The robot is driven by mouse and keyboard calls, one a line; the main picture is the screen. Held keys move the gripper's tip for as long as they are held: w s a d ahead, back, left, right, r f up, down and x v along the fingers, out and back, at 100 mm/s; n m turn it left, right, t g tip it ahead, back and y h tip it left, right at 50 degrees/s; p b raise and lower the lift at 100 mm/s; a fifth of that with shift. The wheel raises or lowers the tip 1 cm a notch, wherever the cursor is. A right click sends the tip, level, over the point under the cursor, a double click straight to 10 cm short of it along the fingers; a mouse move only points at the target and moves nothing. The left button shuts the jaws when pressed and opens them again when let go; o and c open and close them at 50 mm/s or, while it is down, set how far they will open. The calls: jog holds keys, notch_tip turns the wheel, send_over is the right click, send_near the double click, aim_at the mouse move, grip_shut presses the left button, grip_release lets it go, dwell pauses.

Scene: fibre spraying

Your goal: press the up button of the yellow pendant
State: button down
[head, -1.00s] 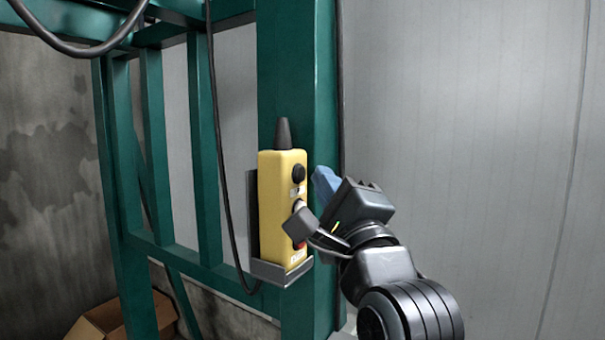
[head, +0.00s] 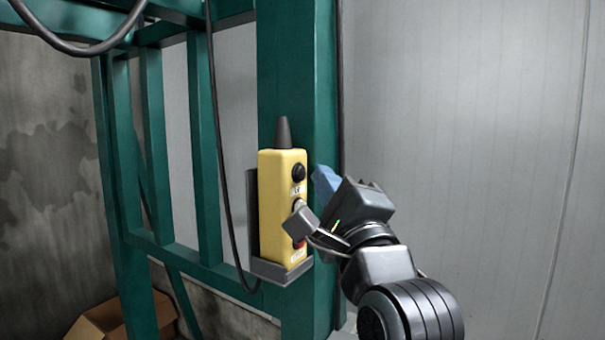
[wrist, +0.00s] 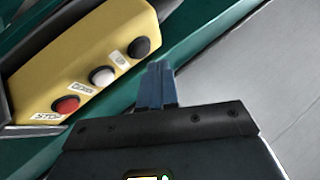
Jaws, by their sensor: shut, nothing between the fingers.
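The yellow pendant (head: 274,210) stands upright in a grey holder on a green post. Its black top button (head: 299,172) shows in the head view; my wrist partly covers the lower buttons. My gripper (head: 318,172) has blue fingers, shut and empty. The fingertips (wrist: 158,66) are just right of the black button, apparently apart from it.
The green post (head: 312,75) and frame stand behind the pendant. A black cable (head: 222,190) hangs at the left. A cardboard box (head: 110,318) lies on the floor at lower left. The space before the grey wall (head: 480,130) at right is clear.

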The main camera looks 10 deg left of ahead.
jog(key=shift+a, duration=0.1)
dwell(0.7)
jog(key=shift+w+a, duration=0.15)
jog(key=shift+a, duration=0.15)
jog(key=shift+w+a+p, duration=0.2)
jog(key=shift+a+p, duration=0.25)
jog(key=shift+a, duration=0.15)
dwell(1.4)
jog(key=shift+s+d, duration=0.2)
jog(key=shift+d, duration=0.3)
jog(key=shift+s+d, duration=0.2)
jog(key=shift+d, duration=0.25)
jog(key=shift+s+d, duration=0.3)
jog(key=shift+d, duration=0.5)
jog(key=shift+s+d, duration=0.25)
jog(key=shift+d, duration=0.55)
jog(key=shift+s+d, duration=0.3)
jog(key=shift+d, duration=0.5)
